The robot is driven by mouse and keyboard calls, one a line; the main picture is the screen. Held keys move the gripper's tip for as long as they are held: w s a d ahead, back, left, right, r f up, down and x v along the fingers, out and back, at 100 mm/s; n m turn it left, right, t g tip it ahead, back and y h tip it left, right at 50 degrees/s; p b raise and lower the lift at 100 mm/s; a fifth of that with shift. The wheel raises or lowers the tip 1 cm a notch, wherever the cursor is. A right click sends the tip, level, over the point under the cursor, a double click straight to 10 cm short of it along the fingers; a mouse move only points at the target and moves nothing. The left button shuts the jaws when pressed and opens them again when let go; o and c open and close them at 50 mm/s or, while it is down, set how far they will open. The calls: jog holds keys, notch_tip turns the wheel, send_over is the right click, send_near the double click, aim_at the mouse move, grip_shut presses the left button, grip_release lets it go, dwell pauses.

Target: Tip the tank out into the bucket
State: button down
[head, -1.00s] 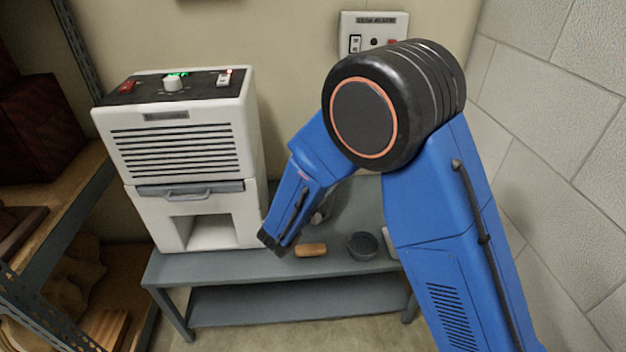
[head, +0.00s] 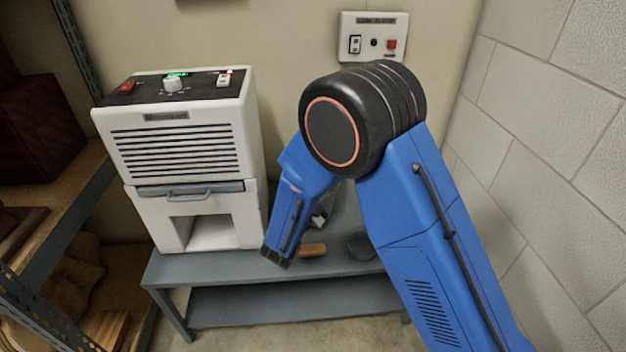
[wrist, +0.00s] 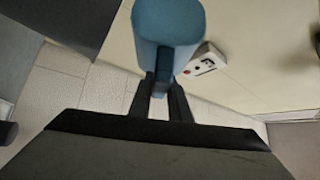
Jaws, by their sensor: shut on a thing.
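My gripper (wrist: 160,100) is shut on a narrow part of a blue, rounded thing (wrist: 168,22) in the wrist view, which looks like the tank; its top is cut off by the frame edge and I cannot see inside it. In the head view my arm hides the held thing and the fingers. A dark grey round vessel (head: 359,246) stands on the bench, partly behind my arm; I cannot tell whether it is the bucket. The white machine (head: 180,150) has an empty-looking opening low in its front, below a grey handle.
The grey bench (head: 200,268) carries the machine and a small wooden block (head: 313,250). A wall panel (head: 373,36) with a red button is above; it also shows in the wrist view (wrist: 207,60). Shelving (head: 60,220) stands left, a block wall (head: 550,150) right.

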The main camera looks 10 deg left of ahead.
dwell(0.4)
jog(key=shift+w+d+m+g, duration=0.2)
jog(key=shift+d+m+g, duration=0.4)
jog(key=shift+m+g, duration=0.4)
jog(key=w+d+f+m+g+y, duration=0.3)
jog(key=d+m+g+y, duration=0.6)
jog(key=m, duration=0.3)
jog(key=shift+w+d+f+g+y, duration=0.2)
jog(key=shift+f+g+y, duration=0.3)
jog(key=shift+y, duration=0.4)
jog(key=shift+d+f+m+p, duration=0.1)
jog(key=shift+m+p, duration=0.2)
dwell(0.7)
